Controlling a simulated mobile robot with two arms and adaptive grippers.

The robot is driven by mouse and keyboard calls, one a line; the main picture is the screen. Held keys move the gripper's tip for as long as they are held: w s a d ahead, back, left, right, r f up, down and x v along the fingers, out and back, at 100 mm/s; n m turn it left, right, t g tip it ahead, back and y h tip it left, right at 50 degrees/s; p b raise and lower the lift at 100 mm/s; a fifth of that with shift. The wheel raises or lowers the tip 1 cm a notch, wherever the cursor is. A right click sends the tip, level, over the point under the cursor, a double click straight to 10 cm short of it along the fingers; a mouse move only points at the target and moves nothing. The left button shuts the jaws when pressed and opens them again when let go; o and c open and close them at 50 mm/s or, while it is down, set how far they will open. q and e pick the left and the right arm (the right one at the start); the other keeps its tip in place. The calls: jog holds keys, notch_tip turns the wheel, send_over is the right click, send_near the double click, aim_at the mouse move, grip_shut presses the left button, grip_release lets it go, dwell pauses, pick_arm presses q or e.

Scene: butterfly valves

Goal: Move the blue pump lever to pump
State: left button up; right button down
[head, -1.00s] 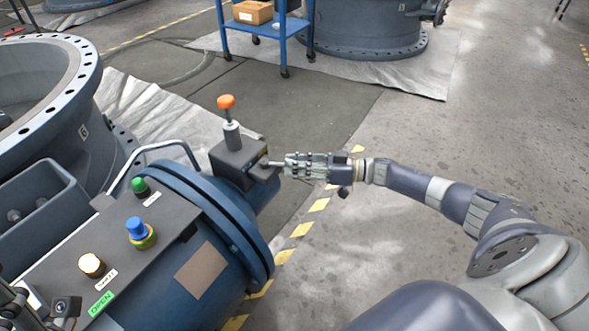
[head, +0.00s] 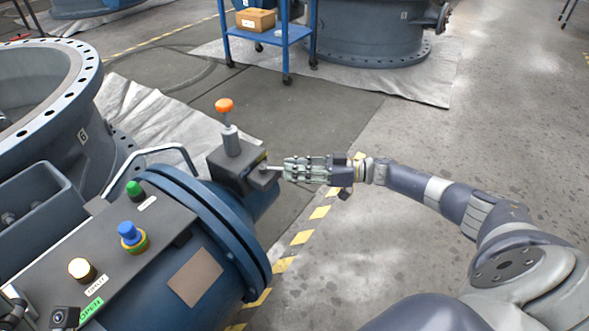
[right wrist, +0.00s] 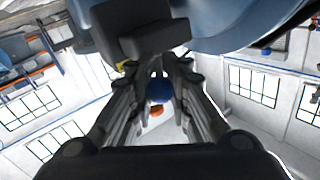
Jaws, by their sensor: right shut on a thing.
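The blue pump lever has a short grey rod (head: 273,167) that sticks out from the right side of the dark pump block (head: 228,170). Its round blue knob (right wrist: 159,91) shows between the finger pads in the right wrist view. In the head view the fingers hide the knob. My right gripper (head: 288,168) is shut on the lever's knob end, just right of the block. Dark parts that look like my left gripper (head: 18,308) are cut off at the lower left corner. Its fingers cannot be made out.
An orange-topped handle (head: 224,106) stands upright on the block. A sloped panel with green (head: 134,188), blue (head: 129,231) and lit white buttons (head: 81,269) lies left. A blue cart (head: 270,37) stands at the back. Floor right of the yellow stripes is clear.

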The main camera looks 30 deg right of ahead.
jog(key=c, duration=1.7)
grip_release()
jog(key=shift+w, duration=0.1)
jog(key=v, duration=1.2)
jog(key=shift+f, duration=0.1)
